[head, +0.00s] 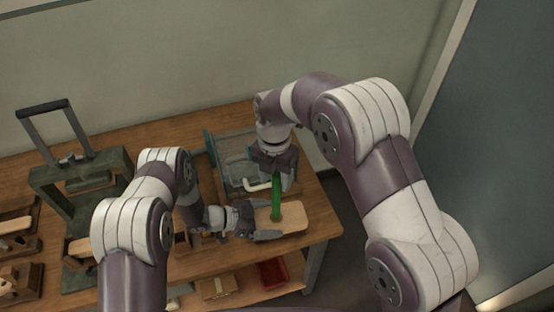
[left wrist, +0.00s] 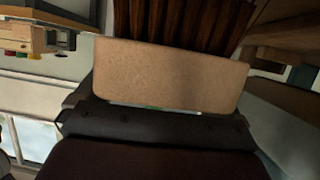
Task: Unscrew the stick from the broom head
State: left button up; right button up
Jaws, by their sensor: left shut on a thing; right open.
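The broom head (head: 292,219) is a pale wooden block near the table's front right. The green stick (head: 276,198) stands upright from it. My left gripper (head: 262,222) is shut on the block from its left side. In the left wrist view the block (left wrist: 170,75) fills the middle between dark fingers, with dark brown bristles (left wrist: 180,20) beyond it. My right gripper (head: 275,172) is open and points down at the top of the stick. Its fingers partly hide the stick's upper end, and I cannot tell whether they touch it.
A clear tray with teal ends (head: 232,172) stands behind the broom head. A dark green press (head: 85,195) stands on the table (head: 150,140) at left, with wooden blocks further left. A red bin (head: 272,273) and a cardboard box (head: 217,287) sit on the shelf below.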

notch_tip(320, 180, up, 5)
jog(key=m+t, duration=0.1)
jog(key=m, duration=1.1)
jog(key=shift+s+f, duration=0.1)
jog(key=shift+s, duration=0.05)
notch_tip(320, 180, up, 5)
jog(key=s+m+t, duration=0.1)
jog(key=m+t, duration=0.1)
jog(key=m, duration=1.4)
jog(key=shift+y, duration=0.3)
jog(key=f, duration=0.3)
jog(key=w+f, duration=0.1)
jog(key=f, duration=0.7)
jog(key=shift+w+f, duration=0.2)
jog(key=shift+w, duration=0.2)
jog(key=shift+c, duration=0.3)
